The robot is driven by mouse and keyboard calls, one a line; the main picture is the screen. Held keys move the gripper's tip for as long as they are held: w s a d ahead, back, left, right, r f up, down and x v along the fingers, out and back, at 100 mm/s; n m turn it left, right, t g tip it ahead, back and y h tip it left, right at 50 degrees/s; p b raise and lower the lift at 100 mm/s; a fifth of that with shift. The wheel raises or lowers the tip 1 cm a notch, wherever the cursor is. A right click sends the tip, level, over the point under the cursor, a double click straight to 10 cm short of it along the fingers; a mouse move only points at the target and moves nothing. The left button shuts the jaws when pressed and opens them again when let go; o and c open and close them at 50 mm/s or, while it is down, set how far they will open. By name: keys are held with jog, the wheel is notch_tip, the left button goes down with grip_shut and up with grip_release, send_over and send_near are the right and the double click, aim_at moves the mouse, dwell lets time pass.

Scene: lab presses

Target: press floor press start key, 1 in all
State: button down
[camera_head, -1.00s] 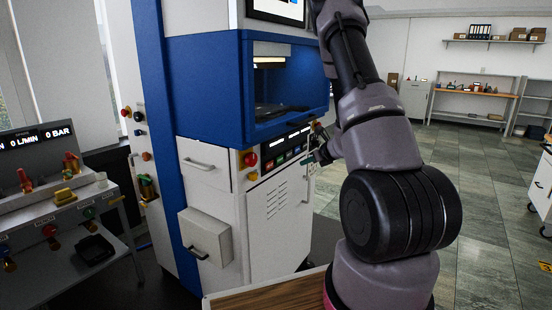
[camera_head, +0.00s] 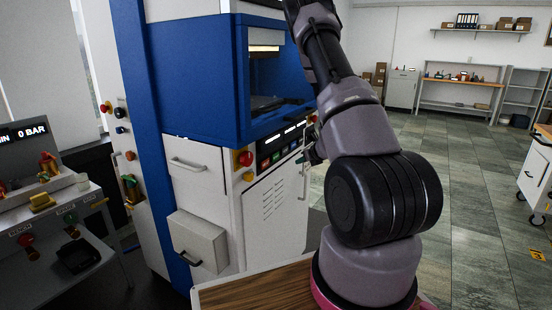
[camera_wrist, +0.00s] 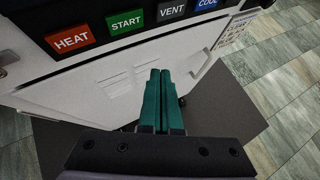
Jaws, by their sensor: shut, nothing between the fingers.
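The floor press (camera_head: 190,90) is a tall blue and white machine in the middle of the head view. Its black control panel carries a row of coloured keys. In the wrist view the green START key (camera_wrist: 126,22) sits between the red HEAT key (camera_wrist: 72,40) and the grey VENT key (camera_wrist: 172,11). My gripper (camera_wrist: 160,74) is shut and empty, with its green fingers side by side. In the wrist picture its tips appear below the key row, over the white front; whether they touch it I cannot tell. In the head view my arm mostly hides the gripper.
A red knob (camera_head: 245,158) is on the press front left of the panel. A door handle (camera_head: 304,182) is below the panel. A bench with gauges (camera_head: 45,200) stands at the left. Shelves (camera_head: 460,90) are at the back right, with open tiled floor before them.

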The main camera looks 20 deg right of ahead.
aim_at(278, 158)
jog(key=w+a, duration=0.4)
jog(key=w, duration=0.1)
jog(key=shift+w+a, duration=0.25)
jog(key=shift+w, duration=0.15)
jog(key=shift+a, duration=0.1)
dwell(1.8)
jog(key=shift+w+a, duration=0.15)
jog(key=shift+w, duration=0.15)
jog(key=shift+w+a, duration=0.3)
jog(key=shift+w, duration=0.05)
dwell(0.8)
jog(key=shift+s+d, duration=0.5)
jog(key=shift+s, duration=0.2)
jog(key=shift+d, duration=0.1)
jog(key=shift+s+d, duration=0.75)
jog(key=shift+s, duration=0.25)
jog(key=shift+s+d, duration=0.7)
jog(key=shift+s, duration=0.25)
